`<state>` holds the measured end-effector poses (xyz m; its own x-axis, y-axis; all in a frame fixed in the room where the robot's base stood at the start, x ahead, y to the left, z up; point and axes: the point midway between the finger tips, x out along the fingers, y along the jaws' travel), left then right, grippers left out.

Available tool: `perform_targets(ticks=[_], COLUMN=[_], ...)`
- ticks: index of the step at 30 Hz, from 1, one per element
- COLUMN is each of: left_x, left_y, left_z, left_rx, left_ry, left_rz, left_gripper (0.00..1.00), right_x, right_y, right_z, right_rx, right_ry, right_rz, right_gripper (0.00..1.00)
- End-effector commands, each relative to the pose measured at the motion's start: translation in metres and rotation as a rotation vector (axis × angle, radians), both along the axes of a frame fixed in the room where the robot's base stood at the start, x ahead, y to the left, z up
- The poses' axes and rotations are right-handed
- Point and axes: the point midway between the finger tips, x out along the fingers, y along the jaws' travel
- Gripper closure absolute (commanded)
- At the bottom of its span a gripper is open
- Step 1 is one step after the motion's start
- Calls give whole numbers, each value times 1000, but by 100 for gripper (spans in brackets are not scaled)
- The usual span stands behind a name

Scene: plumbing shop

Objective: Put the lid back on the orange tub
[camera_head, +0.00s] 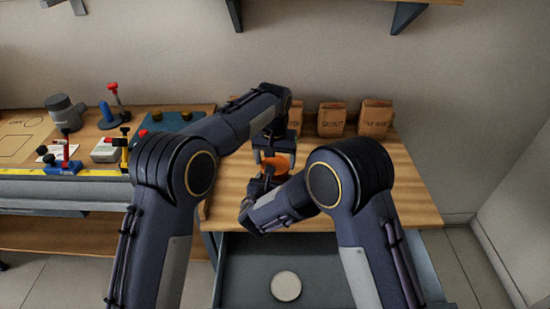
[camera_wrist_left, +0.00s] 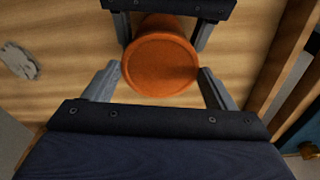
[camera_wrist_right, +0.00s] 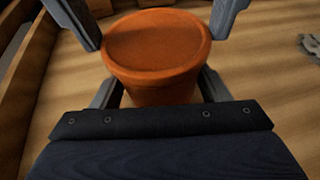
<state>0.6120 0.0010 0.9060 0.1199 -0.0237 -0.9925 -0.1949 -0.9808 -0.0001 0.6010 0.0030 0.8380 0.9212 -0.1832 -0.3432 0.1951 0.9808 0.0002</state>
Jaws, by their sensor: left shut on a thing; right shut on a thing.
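The orange tub (camera_head: 279,167) stands on the wooden bench top. In the right wrist view the tub's body (camera_wrist_right: 162,96) shows below a wider orange lid (camera_wrist_right: 155,45). The lid also shows from above in the left wrist view (camera_wrist_left: 160,65). The lid lies level on the tub's top; I cannot tell whether it is fully seated. My left gripper (camera_wrist_left: 160,86) comes from above and is shut on the lid, fingers at opposite sides. My right gripper (camera_wrist_right: 160,88) comes from the front, low down, and is shut on the tub's body. Its fingertips are partly hidden behind the tub.
An open grey drawer (camera_head: 245,270) below the bench front holds a pale round disc (camera_head: 286,286). Paper bags (camera_head: 332,119) stand at the back. A grey piece (camera_wrist_left: 18,60) lies on the bench top. Clamps and tools lie on the left bench (camera_head: 188,112). The bench top's right part is clear.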

Motion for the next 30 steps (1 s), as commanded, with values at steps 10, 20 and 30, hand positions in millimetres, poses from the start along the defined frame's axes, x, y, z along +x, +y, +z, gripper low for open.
perform_targets(ticks=[10, 20, 30], left_x=[0, 0, 0], left_y=[0, 0, 0], left_z=[-1, -8, -12], left_rx=[0, 0, 0], left_ry=[0, 1, 0], left_rz=[0, 0, 0], left_gripper=[43, 43, 9], right_x=[0, 0, 0], right_y=[0, 0, 0], right_z=[0, 0, 0], right_rx=[0, 0, 0], right_ry=[0, 0, -1], right_rz=[0, 0, 0], right_gripper=[72, 72, 72])
